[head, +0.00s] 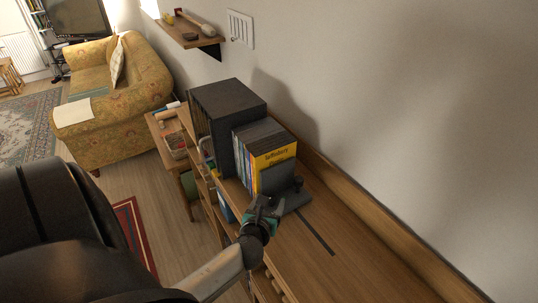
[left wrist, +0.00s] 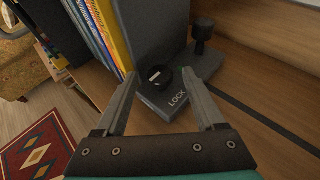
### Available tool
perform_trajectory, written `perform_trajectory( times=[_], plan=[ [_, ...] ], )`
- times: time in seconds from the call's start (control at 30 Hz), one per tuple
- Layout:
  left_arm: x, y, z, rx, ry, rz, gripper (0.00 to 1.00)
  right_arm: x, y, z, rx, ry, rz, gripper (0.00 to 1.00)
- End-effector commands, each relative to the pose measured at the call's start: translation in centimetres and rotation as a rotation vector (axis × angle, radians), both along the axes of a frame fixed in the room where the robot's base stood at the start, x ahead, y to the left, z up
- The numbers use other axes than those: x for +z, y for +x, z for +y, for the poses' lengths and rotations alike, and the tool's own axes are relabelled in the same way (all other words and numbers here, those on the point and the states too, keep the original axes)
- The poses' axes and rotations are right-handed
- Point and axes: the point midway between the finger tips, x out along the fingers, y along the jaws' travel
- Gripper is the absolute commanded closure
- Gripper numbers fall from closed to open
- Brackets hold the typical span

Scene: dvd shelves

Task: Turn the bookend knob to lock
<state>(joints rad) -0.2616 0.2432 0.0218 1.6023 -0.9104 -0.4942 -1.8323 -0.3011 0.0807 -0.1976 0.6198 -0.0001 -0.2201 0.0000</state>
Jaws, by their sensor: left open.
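The dark grey bookend (head: 278,177) stands upright against the row of cases on the wooden shelf top. In the left wrist view its base plate (left wrist: 212,66) carries a round black knob (left wrist: 155,76) with a light mark on top, beside the word LOCK. A taller black post with a round head (left wrist: 203,30) stands farther back on the base. My left gripper (head: 262,208) is open at the near end of the bookend. In the left wrist view its fingertips (left wrist: 160,78) appear on either side of the knob; contact is not clear. My right gripper is not in view.
Upright cases, including a yellow one (head: 273,158), and a large black box set (head: 228,112) fill the shelf top behind the bookend. A dark strip (head: 315,233) runs along the wood (head: 350,262). The shelf top's near part is clear; a wall borders it on the right.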

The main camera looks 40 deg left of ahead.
Motion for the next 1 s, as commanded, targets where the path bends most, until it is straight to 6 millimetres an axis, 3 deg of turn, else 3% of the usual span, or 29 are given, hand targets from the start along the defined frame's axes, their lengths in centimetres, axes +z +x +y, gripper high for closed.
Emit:
perform_trajectory(
  times=[0.07,0.63,1.0],
  plan=[
    [0.01,0.00,0.00,0.000,0.000,0.000,0.34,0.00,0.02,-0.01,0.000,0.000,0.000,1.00],
    [0.00,-0.03,-0.03,0.000,0.000,0.000,0.98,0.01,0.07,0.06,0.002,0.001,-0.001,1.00],
    [-0.02,0.01,-0.12,0.020,-0.003,0.000,1.00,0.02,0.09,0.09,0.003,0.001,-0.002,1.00]
  ],
)
